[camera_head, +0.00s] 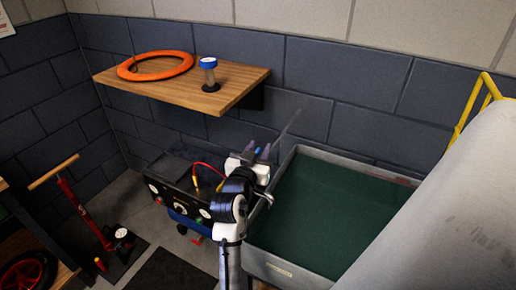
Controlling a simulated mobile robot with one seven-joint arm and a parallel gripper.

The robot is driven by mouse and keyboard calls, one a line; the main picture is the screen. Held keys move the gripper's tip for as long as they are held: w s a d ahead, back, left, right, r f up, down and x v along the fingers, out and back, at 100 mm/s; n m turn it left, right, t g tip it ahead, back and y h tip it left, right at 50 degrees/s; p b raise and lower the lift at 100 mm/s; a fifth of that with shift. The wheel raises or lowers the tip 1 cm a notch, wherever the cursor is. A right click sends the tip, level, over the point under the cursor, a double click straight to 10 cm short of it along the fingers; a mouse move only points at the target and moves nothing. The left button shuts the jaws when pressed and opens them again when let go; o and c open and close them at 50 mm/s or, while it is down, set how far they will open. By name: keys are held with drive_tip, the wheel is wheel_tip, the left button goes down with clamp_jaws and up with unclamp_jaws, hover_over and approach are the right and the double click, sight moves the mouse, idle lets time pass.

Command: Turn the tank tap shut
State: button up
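The tank (365,159) is a grey open-topped basin with dark green water, at the centre right. A small curved silver piece (266,194) shows at its left wall beside my arm; I cannot tell whether it is the tank tap or whether it is open. My gripper (258,150) is at the end of my white and black arm, near the tank's back left corner. Two dark fingertips point up and away, with a bit of blue between them. Whether they hold anything is unclear. My arm hides part of the tank's left side.
A black panel box (172,203) with dials and red and yellow leads stands left of my arm. A wooden shelf (245,77) holds an orange ring (155,65) and a blue-capped post (209,74). A red floor pump (88,215) stands left. A grey covered shape (450,200) blocks the right.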

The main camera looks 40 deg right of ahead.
clamp_jaws()
drive_tip(key=shift+f+m+g+b, duration=0.2)
drive_tip(key=shift+m+g+b, duration=0.15)
drive_tip(key=shift+b, duration=0.6)
drive_tip(key=shift+s+r+m+g+h+b, duration=0.1)
drive_tip(key=shift+r+m+g+h+b, duration=0.05)
drive_tip(key=shift+m+g+h+b, duration=0.35)
unclamp_jaws()
